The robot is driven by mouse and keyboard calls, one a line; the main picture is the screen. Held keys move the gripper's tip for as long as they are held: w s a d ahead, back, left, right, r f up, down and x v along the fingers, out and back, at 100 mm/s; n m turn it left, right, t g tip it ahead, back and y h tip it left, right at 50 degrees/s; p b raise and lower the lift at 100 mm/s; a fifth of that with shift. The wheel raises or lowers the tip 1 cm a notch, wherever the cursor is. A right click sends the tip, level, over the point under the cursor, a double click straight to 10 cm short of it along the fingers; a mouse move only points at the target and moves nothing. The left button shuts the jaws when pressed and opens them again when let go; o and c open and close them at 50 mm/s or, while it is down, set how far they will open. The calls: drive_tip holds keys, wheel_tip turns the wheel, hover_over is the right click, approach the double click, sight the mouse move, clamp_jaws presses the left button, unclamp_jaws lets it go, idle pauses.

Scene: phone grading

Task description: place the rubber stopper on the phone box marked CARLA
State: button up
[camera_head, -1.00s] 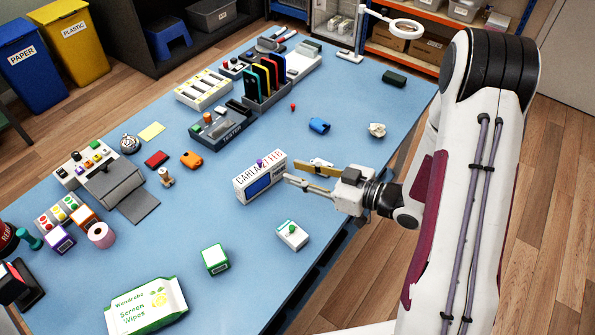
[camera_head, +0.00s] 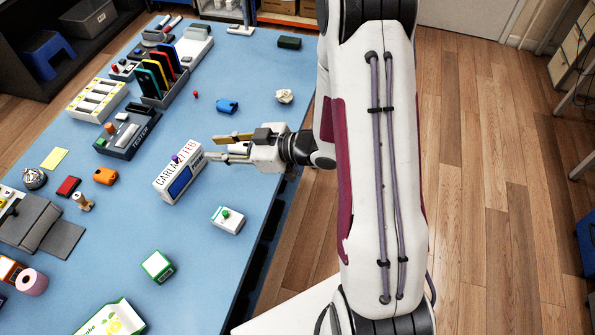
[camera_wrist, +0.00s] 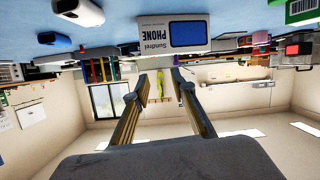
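The phone box marked CARLA (camera_head: 172,187) is white with a blue panel and stands on the blue table in the head view. A small purple knob-shaped piece (camera_head: 176,158), which looks like the rubber stopper, sits on its top. My gripper (camera_head: 208,147) is open and empty, at the box's right end, its fingers pointing left towards it. Whether a finger touches the box is unclear. In the wrist view the box (camera_wrist: 151,37) appears upside down beyond the spread fingers of my gripper (camera_wrist: 158,80). The purple piece cannot be made out there.
A white box with a green knob (camera_head: 226,219) and a green-and-white box (camera_head: 157,266) lie nearer the front. A blue cylinder (camera_head: 227,106), crumpled paper (camera_head: 284,96) and a tester (camera_head: 128,134) lie farther back. The table between the CARLA box and the green-and-white box is clear.

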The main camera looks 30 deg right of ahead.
drive_tip(key=w+d+r+m+t+h, duration=0.1)
drive_tip(key=w+d+r+m+h, duration=0.15)
drive_tip(key=d+r+h, duration=0.5)
drive_tip(key=s+d+r+m+g+h, duration=0.1)
drive_tip(key=s+d+r+m+h, duration=0.2)
drive_tip(key=s+d+r+h, duration=0.25)
drive_tip(key=s+a+r+m+g+y, duration=0.1)
drive_tip(key=s+a+r+m+g, duration=0.1)
drive_tip(key=s, duration=1)
drive_tip(key=s+a+r+m+g+y, duration=0.1)
drive_tip(key=s+a+r+m+g, duration=0.1)
drive_tip(key=s, duration=1)
drive_tip(key=a+r, duration=0.1)
drive_tip(key=a, duration=0.1)
drive_tip(key=shift+a+r+m+y, duration=0.2)
drive_tip(key=shift+a+m+y, duration=0.15)
drive_tip(key=shift+a+y, duration=0.05)
idle(3.7)
